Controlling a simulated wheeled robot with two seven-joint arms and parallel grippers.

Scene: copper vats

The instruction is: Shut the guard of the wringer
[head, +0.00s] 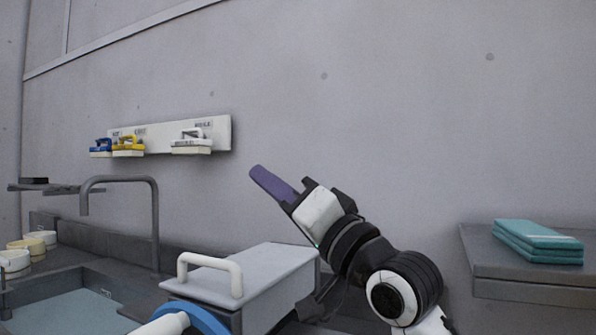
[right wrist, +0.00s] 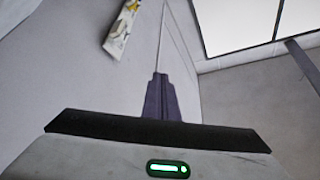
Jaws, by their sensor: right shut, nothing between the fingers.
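A grey box-shaped unit, which looks like the wringer (head: 283,290), stands on the counter at the bottom middle of the head view. Its flat pale top cover, apparently the guard (head: 262,262), carries a white bar handle (head: 236,275) at its left end. The cover lies nearly level; I cannot tell whether it is fully down. My right gripper (head: 268,183) is shut and empty, raised above the cover against the wall, its purple fingers pointing up and left. The fingers also show together in the right wrist view (right wrist: 161,98). My left gripper is out of view.
A sink (head: 60,285) with a grey tap (head: 155,215) lies left of the box. Brushes hang on a white wall rack (head: 220,133). Folded teal cloths (head: 538,243) lie on a grey shelf (head: 480,262) at right. A blue rounded part (head: 205,316) shows at the bottom edge.

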